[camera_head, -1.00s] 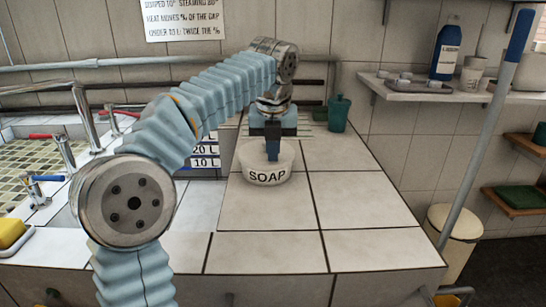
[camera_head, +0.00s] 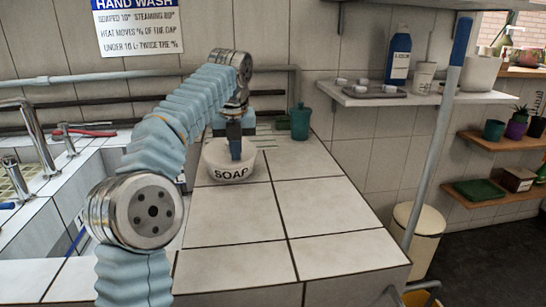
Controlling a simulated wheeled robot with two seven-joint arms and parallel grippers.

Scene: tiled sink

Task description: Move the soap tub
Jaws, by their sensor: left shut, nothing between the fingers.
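The soap tub (camera_head: 231,172) is a round, whitish tub with the word SOAP on its front. It stands on the tiled counter (camera_head: 235,217), near the back left of the tiled top. My left gripper (camera_head: 235,155) comes down over the tub from above, its fingers shut with nothing held. The fingertips are at or just inside the tub's rim; I cannot tell whether they touch it. My left arm reaches in from the lower left and hides part of the sink side. My right gripper is not in view.
A teal green cup (camera_head: 300,122) stands behind and right of the tub. The sink with taps (camera_head: 66,135) is at left. A leaning pole (camera_head: 437,130) and a cream bin (camera_head: 419,232) are right of the counter. The counter's front and right tiles are clear.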

